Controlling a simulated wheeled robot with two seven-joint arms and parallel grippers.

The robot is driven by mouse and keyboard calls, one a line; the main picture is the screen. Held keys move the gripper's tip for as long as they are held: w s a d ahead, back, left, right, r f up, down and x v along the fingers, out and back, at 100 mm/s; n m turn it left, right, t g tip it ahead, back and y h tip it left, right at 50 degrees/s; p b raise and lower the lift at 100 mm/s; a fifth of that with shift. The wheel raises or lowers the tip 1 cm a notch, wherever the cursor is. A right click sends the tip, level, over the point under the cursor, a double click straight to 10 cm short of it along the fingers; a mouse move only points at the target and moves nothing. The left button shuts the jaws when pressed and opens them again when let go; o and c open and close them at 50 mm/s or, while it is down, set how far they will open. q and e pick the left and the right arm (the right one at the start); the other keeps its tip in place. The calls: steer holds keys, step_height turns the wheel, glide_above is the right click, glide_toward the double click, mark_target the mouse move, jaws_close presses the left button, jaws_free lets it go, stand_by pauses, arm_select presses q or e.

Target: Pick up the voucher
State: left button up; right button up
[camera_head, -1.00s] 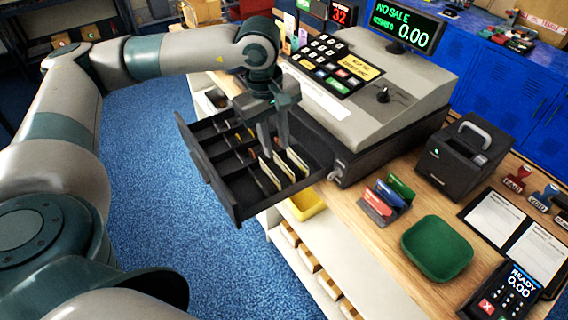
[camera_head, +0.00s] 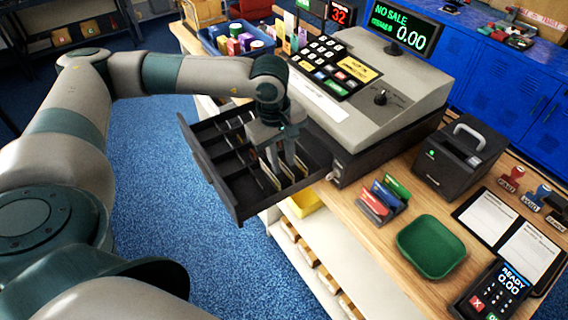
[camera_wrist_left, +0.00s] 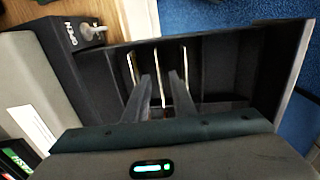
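The black cash drawer (camera_head: 232,196) is pulled out, with several compartments. Thin upright slips with pale edges stand in its near-right compartments; one slip (camera_head: 272,177) shows left of my left gripper. Which one is the voucher I cannot tell. My left gripper (camera_head: 282,163) points down into the drawer among these slips. In the left wrist view the left gripper (camera_wrist_left: 160,92) has its two fingers apart, on either side of the middle slip (camera_wrist_left: 158,72). Other slips stand left (camera_wrist_left: 130,68) and right (camera_wrist_left: 186,62) of the fingers. Contact with the middle slip cannot be made out. My right gripper is out of view.
The grey cash register (camera_head: 370,105) stands above the drawer. A card holder (camera_head: 382,198), a green tray (camera_head: 431,247), a black printer (camera_head: 460,158) and a payment terminal (camera_head: 497,292) are on the counter. Blue floor is open at left.

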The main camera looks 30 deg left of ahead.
arm_select(q)
steer(key=shift+f, duration=0.35)
steer(key=shift+c, duration=0.7)
jaws_close()
steer(key=shift+r, duration=0.1)
